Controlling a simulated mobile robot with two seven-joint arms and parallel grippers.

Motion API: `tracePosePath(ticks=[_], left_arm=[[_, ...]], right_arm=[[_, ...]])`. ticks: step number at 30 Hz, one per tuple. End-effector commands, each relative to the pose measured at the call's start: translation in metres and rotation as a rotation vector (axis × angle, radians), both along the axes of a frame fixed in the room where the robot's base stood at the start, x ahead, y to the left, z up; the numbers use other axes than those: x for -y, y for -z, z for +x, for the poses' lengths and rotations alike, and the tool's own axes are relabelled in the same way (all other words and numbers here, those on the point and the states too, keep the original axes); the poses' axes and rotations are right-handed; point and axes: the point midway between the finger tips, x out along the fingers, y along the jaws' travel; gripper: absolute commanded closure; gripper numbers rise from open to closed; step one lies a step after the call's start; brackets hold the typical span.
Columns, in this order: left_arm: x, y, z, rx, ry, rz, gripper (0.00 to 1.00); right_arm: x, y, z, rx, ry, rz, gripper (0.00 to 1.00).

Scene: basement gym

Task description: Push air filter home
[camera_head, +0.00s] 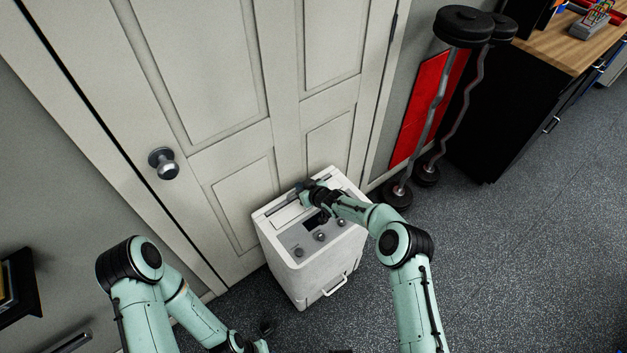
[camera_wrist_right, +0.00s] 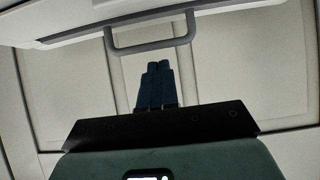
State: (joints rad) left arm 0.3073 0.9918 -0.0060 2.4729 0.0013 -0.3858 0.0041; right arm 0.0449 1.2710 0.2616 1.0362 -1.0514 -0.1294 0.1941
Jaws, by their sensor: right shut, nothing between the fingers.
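A white boxy unit (camera_head: 312,270) with dark knobs on top stands on the floor against the door. In the right wrist view, a grey U-shaped handle (camera_wrist_right: 150,46) sits on a pale edge, seemingly the air filter's; I cannot clearly tell the filter from the unit's body. My right gripper (camera_head: 304,188) is over the back of the unit's top and partly hides it. In the right wrist view its dark fingers (camera_wrist_right: 155,66) are together and empty, with their tips close to the handle; contact is unclear. My left gripper (camera_head: 252,347) is low at the bottom edge, its fingers not clear.
A white panelled door (camera_head: 225,100) with a round knob (camera_head: 163,163) stands behind the unit. Bars with black weights (camera_head: 463,27) stand to the right, beside a black cabinet with a wooden top (camera_head: 560,45). The speckled floor (camera_head: 520,250) at right is clear.

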Motion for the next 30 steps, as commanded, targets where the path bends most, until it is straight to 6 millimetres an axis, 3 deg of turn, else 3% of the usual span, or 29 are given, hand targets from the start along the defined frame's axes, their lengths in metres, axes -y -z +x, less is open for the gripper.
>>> tracePosePath(ticks=[2,8,18,30], left_arm=[[0.000,-0.004,0.002,0.002,0.000,-0.001,0.57],[0.000,0.016,-0.006,-0.008,0.000,0.000,0.57],[0.000,0.023,-0.008,-0.010,0.000,0.000,0.57],[0.000,0.023,-0.009,-0.010,0.000,0.000,0.57]], right_arm=[[-0.002,-0.022,0.003,0.006,-0.001,-0.001,1.00],[0.011,-0.032,-0.018,0.001,-0.001,-0.005,1.00],[0.036,-0.064,-0.054,0.001,0.002,-0.003,1.00],[0.045,-0.071,-0.070,-0.009,0.004,-0.001,1.00]])
